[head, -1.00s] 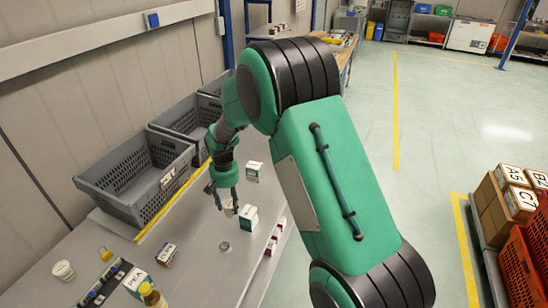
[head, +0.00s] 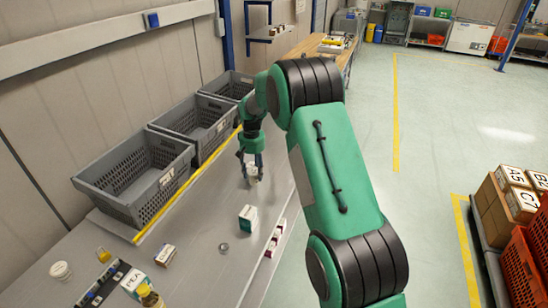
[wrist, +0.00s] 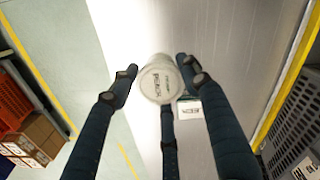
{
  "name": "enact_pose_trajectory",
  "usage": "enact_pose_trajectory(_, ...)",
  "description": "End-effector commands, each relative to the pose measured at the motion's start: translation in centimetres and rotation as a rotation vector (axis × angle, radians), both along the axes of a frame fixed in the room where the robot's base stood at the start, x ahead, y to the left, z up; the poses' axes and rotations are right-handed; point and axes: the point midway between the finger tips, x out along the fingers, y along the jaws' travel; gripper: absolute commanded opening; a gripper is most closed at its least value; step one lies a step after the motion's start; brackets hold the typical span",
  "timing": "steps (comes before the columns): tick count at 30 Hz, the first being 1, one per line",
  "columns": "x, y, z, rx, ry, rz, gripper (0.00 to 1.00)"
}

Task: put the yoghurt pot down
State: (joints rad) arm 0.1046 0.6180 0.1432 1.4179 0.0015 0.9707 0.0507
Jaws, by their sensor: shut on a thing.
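The yoghurt pot (wrist: 157,80) is white and round, with dark lettering on the end facing the wrist camera. My gripper (wrist: 158,78) is shut on it, with fingers on both sides and a third finger below. In the head view, my gripper (head: 251,168) is over the grey worktop (head: 205,228), toward its far part, and partly covers the pot (head: 252,171). I cannot tell whether the pot touches the worktop.
A white box (wrist: 188,113) is close beside the pot in the wrist view. A white and teal box (head: 247,217) stands nearer. Grey crates (head: 135,180) line the wall side. Bare worktop lies between the teal box and my gripper.

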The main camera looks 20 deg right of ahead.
Motion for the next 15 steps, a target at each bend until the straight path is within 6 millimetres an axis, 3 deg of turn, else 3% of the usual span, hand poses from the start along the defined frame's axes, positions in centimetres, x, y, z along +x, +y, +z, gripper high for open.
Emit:
enact_pose_trajectory(8, 0.0, 0.0, -0.2, 0.0, 0.0, 0.0, 0.16)
enact_pose_trajectory(15, -0.1, 0.1, -2.7, 0.0, 0.003, 0.0, 0.16)
